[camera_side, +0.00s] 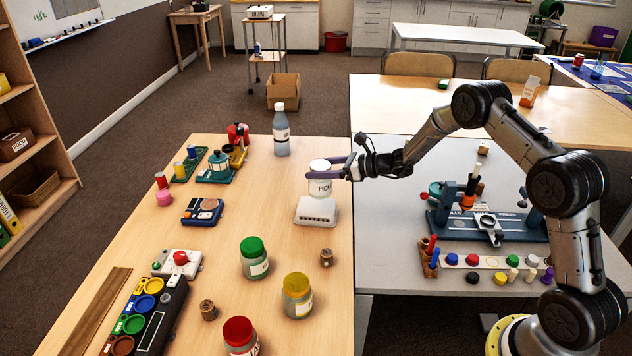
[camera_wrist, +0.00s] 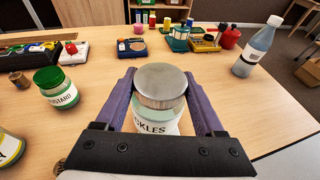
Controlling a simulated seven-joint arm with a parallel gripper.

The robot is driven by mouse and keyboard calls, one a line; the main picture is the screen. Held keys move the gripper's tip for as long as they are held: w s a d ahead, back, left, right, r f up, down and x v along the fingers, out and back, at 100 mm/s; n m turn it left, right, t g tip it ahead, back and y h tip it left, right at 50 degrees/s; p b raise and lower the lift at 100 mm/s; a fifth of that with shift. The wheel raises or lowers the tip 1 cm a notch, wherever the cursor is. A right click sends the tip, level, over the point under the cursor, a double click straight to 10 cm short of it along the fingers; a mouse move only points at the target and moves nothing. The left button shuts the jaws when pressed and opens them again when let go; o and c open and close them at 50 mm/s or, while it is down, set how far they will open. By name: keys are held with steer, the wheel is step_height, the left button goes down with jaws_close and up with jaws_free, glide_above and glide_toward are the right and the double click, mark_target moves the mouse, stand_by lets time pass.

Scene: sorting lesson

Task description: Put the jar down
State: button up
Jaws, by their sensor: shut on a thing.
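My gripper (camera_side: 340,168) is shut on a white-labelled pickles jar (camera_side: 320,187) with a grey metal lid. The purple fingers lie on both sides of the jar, which stands upright. In the wrist view the jar (camera_wrist: 155,127) is between the fingers, its label partly hidden by the gripper body. A white box-like device (camera_side: 316,211) lies directly under the jar in the side view. I cannot tell whether the jar touches it.
Jars with green (camera_side: 254,258), yellow (camera_side: 297,296) and red (camera_side: 240,336) lids stand nearer the front. A bottle (camera_side: 281,130) stands behind. Bare wood lies left of the device.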

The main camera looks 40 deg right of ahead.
mark_target(316, 181)
steer(key=shift+w+f, duration=0.9)
steer(key=shift+f, duration=0.15)
steer(key=shift+w+d+f, duration=0.1)
steer(key=shift+f, duration=1.45)
steer(key=shift+f, duration=0.1)
steer(key=o, duration=1.5)
steer(key=shift+f, duration=0.1)
